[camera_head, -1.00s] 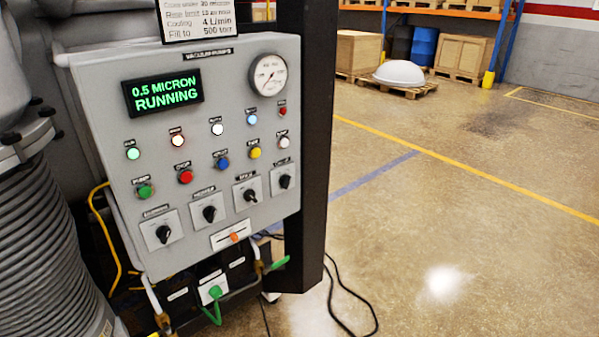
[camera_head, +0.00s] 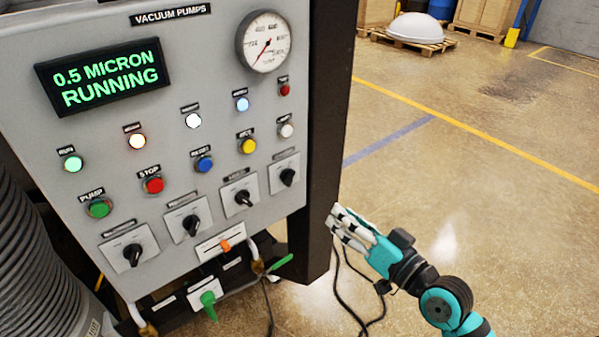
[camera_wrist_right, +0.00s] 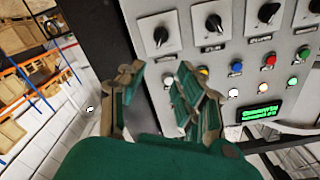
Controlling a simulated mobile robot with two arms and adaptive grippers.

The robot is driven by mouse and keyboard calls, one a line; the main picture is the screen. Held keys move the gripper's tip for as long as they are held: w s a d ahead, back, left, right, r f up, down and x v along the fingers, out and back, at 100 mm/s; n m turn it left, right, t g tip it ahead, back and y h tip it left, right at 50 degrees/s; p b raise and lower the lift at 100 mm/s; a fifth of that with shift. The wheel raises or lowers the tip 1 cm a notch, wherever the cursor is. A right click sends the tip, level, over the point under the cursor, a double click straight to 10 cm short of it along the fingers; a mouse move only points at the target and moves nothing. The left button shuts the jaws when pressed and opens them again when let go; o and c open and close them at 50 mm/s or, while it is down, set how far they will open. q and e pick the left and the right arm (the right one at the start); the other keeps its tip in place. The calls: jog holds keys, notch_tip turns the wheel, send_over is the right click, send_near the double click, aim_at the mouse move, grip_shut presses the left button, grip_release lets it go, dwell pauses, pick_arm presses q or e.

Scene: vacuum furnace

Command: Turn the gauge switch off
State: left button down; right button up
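The control panel (camera_head: 110,255) carries a row of rotary switches with black knobs on pale plates. The rightmost switch (camera_head: 288,177) has small lettering too blurred to read, as do the other three, so I cannot tell which is the gauge switch. In the right wrist view the panel appears upside down, with that end switch (camera_wrist_right: 158,36) at the left. My right gripper (camera_head: 345,228) is to the right of the panel's lower right, apart from it. Its fingers (camera_wrist_right: 158,85) are apart and empty in the wrist view. My left gripper is not in view.
A dark post (camera_head: 322,150) stands between the panel and my right gripper. Buttons, lamps, a round dial (camera_head: 263,42) and a lit display (camera_head: 103,80) sit above the switches. An orange-tipped slider (camera_head: 225,245) and a green handle (camera_head: 208,300) are below. Floor to the right is open.

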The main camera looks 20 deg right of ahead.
aim_at(294, 176)
jog(key=p+x, duration=0.3)
jog(key=x, duration=1.2)
jog(key=shift+w+f, duration=0.1)
jog(key=shift+w, duration=0.2)
jog(key=shift+c, duration=0.2)
grip_shut()
